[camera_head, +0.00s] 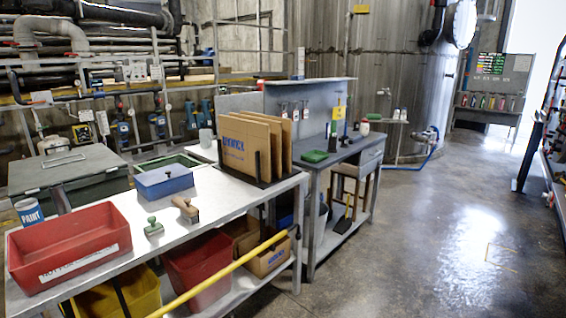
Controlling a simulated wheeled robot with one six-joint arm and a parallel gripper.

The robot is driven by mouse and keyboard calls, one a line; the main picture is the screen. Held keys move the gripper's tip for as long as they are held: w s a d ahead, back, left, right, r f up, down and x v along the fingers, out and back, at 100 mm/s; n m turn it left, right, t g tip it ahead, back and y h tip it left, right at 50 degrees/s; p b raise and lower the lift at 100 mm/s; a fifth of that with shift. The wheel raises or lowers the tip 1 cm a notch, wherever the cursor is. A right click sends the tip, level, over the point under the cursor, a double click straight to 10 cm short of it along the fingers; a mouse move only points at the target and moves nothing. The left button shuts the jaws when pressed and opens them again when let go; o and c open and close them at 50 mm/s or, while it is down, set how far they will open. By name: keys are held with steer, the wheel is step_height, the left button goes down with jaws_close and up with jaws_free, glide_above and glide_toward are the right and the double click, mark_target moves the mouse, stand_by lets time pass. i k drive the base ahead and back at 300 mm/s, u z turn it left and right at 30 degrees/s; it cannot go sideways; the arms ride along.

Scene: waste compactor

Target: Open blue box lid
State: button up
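The blue box (165,186) sits on the metal workbench (112,202), left of the middle of the view. Its top looks flat and covered, so the lid (160,173) appears to be down. A green-rimmed tray or box is right behind it. I cannot make out a handle or latch on the blue box at this size. My gripper is not in view.
A red bin (70,250) and a paint can (30,213) stand left of the box. A green-handled stamp (153,228) and a wooden-handled one (186,209) lie in front. Cardboard sheets (250,147) stand to the right.

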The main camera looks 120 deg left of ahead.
mark_target(157, 176)
steer(key=u, duration=4.4)
steer(key=i, duration=0.85)
steer(key=u, duration=0.45)
